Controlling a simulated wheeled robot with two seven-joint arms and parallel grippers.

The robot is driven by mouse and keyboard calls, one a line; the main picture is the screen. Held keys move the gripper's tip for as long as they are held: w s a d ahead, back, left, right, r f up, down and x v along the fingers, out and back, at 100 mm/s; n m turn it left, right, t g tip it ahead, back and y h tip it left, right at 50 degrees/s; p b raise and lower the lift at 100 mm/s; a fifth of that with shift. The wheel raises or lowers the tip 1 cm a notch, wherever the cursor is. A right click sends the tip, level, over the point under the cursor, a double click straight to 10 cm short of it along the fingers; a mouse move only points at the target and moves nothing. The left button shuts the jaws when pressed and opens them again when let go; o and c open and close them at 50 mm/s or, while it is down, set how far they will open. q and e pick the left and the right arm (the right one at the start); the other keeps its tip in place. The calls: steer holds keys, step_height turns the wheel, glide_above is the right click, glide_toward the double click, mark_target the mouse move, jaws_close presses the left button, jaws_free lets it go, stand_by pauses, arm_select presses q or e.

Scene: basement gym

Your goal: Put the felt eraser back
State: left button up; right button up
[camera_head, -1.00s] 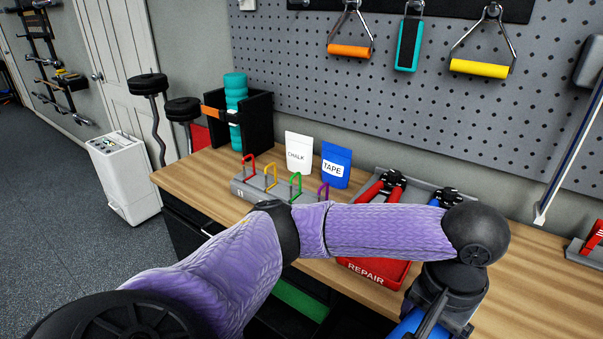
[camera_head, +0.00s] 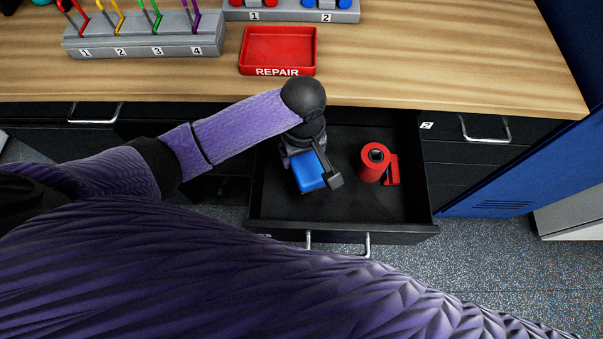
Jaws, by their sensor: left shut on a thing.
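The felt eraser (camera_head: 307,174) is a blue block held in my left gripper (camera_head: 318,167). The gripper is shut on it and points down over the left part of an open black drawer (camera_head: 355,222). The eraser is inside the drawer's outline as seen from above; I cannot tell whether it touches the drawer floor. The gripper hides part of the eraser. My right gripper is not in view.
A red tape dispenser (camera_head: 374,164) sits in the drawer, right of the eraser. The red REPAIR tray (camera_head: 278,50) is empty on the wooden bench top (camera_head: 430,60) behind. A numbered grey rack (camera_head: 145,46) with coloured loops stands to its left.

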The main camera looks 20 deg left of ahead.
arm_select(q)
step_height(320, 180, down, 8)
steer(key=b, duration=0.3)
steer(key=shift+f+b, duration=0.1)
steer(key=shift+b, duration=0.25)
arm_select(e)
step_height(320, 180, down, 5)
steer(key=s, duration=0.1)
arm_select(q)
steer(key=shift+r, duration=0.2)
steer(key=shift+f, duration=0.15)
steer(key=o, duration=1.2)
steer(key=shift+r, duration=0.2)
step_height(320, 180, up, 12)
steer(key=p, duration=0.6)
steer(key=shift+w+f, duration=0.1)
steer(key=shift+f, duration=0.1)
steer(key=shift+r, duration=0.25)
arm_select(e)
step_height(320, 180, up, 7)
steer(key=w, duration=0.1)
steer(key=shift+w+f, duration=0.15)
